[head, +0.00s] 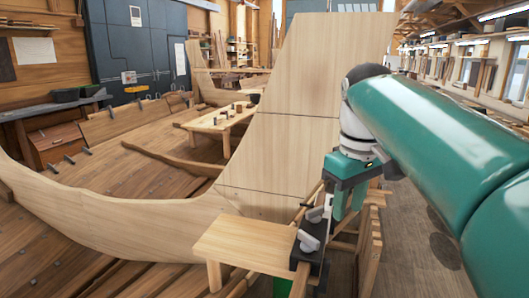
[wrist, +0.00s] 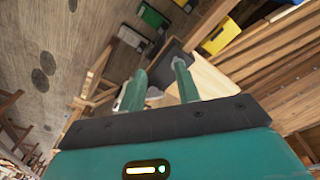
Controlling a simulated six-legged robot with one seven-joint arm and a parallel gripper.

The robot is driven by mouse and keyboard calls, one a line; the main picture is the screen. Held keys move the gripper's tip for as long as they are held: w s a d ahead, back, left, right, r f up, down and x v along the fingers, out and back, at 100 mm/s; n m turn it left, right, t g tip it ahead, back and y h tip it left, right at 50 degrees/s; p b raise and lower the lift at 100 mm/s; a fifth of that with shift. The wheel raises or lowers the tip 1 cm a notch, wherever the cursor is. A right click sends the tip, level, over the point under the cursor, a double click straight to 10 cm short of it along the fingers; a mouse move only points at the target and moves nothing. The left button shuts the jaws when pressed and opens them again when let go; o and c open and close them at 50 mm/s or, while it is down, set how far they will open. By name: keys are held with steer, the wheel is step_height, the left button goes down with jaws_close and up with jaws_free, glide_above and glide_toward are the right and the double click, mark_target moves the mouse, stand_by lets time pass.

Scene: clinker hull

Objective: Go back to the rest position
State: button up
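My gripper (head: 349,212) hangs at the end of my green arm, fingers down, right of the small pale wooden bench. In the wrist view its two green fingers (wrist: 160,70) stand apart with a gap between them, and I see nothing held. A dark block with grey metal fittings (head: 314,243) sits below and left of the gripper, at the bench's right end. A dark piece (wrist: 176,56) shows beyond the fingertips in the wrist view; I cannot tell whether the gripper touches anything.
The small bench (head: 243,241) stands in front. The hull's planked side (head: 130,224) and tall wooden post (head: 314,95) fill the left and middle. Wooden trestles (head: 371,240) stand beneath the gripper. Yellow (wrist: 219,36) and green (wrist: 153,15) bins show in the wrist view. Floor shows at right.

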steer(key=s+f+m+t, duration=0.4)
steer(key=s+f+m, duration=0.2)
steer(key=s+f, duration=0.9)
step_height(320, 180, down, 3)
steer(key=shift+f, duration=0.15)
steer(key=shift+s+a, duration=0.1)
